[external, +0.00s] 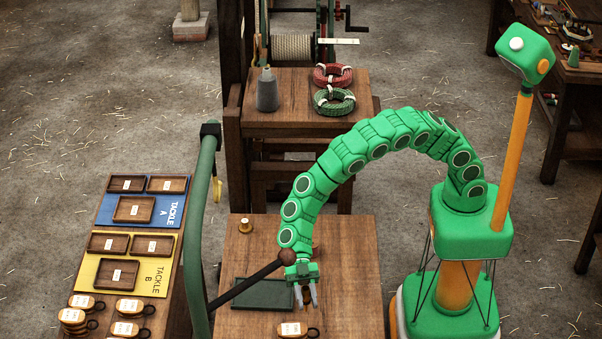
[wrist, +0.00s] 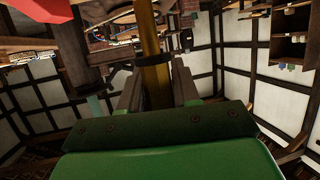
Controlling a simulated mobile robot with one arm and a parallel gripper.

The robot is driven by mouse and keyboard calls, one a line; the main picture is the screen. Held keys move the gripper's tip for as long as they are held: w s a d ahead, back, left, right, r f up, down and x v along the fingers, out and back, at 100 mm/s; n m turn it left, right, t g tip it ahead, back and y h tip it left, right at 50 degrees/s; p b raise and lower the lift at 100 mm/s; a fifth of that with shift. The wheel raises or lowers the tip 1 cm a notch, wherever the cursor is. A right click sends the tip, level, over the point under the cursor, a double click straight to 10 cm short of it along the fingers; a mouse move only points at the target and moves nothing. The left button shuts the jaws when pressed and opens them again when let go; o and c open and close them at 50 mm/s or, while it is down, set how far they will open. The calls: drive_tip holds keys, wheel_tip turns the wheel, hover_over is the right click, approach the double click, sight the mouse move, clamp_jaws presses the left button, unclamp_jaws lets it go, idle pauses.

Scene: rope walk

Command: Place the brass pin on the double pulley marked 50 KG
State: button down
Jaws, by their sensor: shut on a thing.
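My gripper (external: 306,297) points down over the near part of the middle bench, beside a dark green tray. In the wrist view my gripper (wrist: 158,88) has its fingers on either side of a long brass-coloured piece (wrist: 156,82), which looks like the brass pin. The pin cannot be made out in the external view. A pulley (external: 293,330) with a white label lies on the bench just below my gripper. Several more labelled pulleys (external: 130,307) lie at the lower left. Their labels are too small to read, so I cannot tell which says 50 KG.
The dark green tray (external: 262,293) lies left of my gripper. A black rod with a brown knob (external: 287,257) reaches close to my wrist, and a green curved post (external: 199,205) stands left. A small brass-coloured spool (external: 245,226) stands behind. Boards with trays (external: 133,208) lie at left.

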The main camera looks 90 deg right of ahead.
drive_tip(key=shift+w+a+f, duration=0.3)
drive_tip(key=shift+w+f, duration=0.05)
drive_tip(key=shift+f, duration=0.7)
drive_tip(key=shift+w+a+f, duration=0.35)
drive_tip(key=shift+f, duration=0.75)
drive_tip(key=shift+w+a+f, duration=0.3)
drive_tip(key=shift+w+f, duration=0.05)
drive_tip(key=shift+f, duration=0.7)
drive_tip(key=c, duration=0.8)
unclamp_jaws()
drive_tip(key=shift+f, duration=0.1)
drive_tip(key=v, duration=1.2)
drive_tip(key=shift+o, duration=0.3)
